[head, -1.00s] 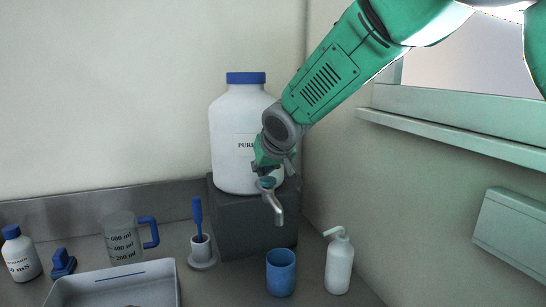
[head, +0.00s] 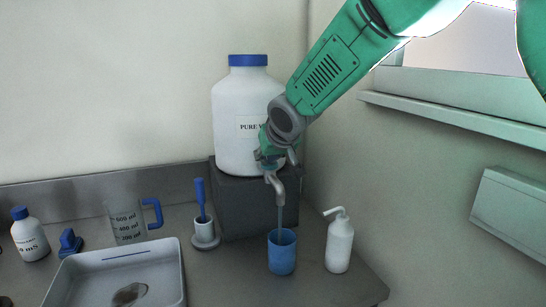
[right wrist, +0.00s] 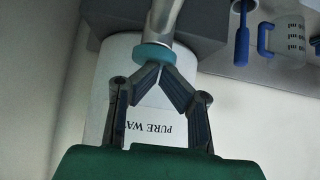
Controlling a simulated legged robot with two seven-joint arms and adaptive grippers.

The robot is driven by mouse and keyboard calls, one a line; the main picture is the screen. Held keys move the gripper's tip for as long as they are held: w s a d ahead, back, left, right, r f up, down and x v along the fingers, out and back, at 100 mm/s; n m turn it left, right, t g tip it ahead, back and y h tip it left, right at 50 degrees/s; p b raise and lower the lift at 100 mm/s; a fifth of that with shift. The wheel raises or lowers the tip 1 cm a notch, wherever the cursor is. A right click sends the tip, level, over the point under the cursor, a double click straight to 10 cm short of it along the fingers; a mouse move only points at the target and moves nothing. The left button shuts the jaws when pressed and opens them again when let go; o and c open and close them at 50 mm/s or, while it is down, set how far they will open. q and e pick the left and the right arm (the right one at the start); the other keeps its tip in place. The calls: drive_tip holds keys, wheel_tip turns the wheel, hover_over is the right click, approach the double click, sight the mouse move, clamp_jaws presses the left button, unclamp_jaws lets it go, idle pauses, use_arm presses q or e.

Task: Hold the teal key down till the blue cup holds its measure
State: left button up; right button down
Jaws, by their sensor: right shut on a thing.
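The white jug marked PURE WATER (head: 232,110) stands on a dark block, with a grey metal spout (head: 276,184) at its front. My right gripper (head: 270,162) is at the tap, shut on the teal key (right wrist: 152,54), which shows between its fingertips (right wrist: 160,68) in the right wrist view. A thin pale stream runs from the spout into the blue cup (head: 282,256), which stands upright below it. The level inside the cup cannot be made out. My left gripper is not in view.
A white wash bottle (head: 340,245) stands close right of the cup. A blue-handled brush in a holder (head: 205,230), a measuring jug (head: 126,228), a grey tray (head: 85,272) and a small bottle (head: 29,238) are to the left. The dark block (head: 240,215) stands behind the cup.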

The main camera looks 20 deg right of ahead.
drive_tip(key=shift+s+d+f, duration=0.1)
drive_tip(key=shift+d+f, duration=0.1)
drive_tip(key=shift+f, duration=0.6)
drive_tip(key=shift+d, duration=0.1)
idle(2.8)
drive_tip(key=shift+r+p, duration=0.45)
drive_tip(key=shift+p, duration=0.05)
drive_tip(key=r+p, duration=0.3)
drive_tip(key=r, duration=0.1)
drive_tip(key=shift+w+d+p, duration=0.1)
drive_tip(key=shift+w+p, duration=0.25)
drive_tip(key=shift+w, duration=0.05)
drive_tip(key=b+v, duration=0.2)
drive_tip(key=v, duration=0.8)
drive_tip(key=shift+s, duration=0.1)
drive_tip(key=shift+a, duration=0.25)
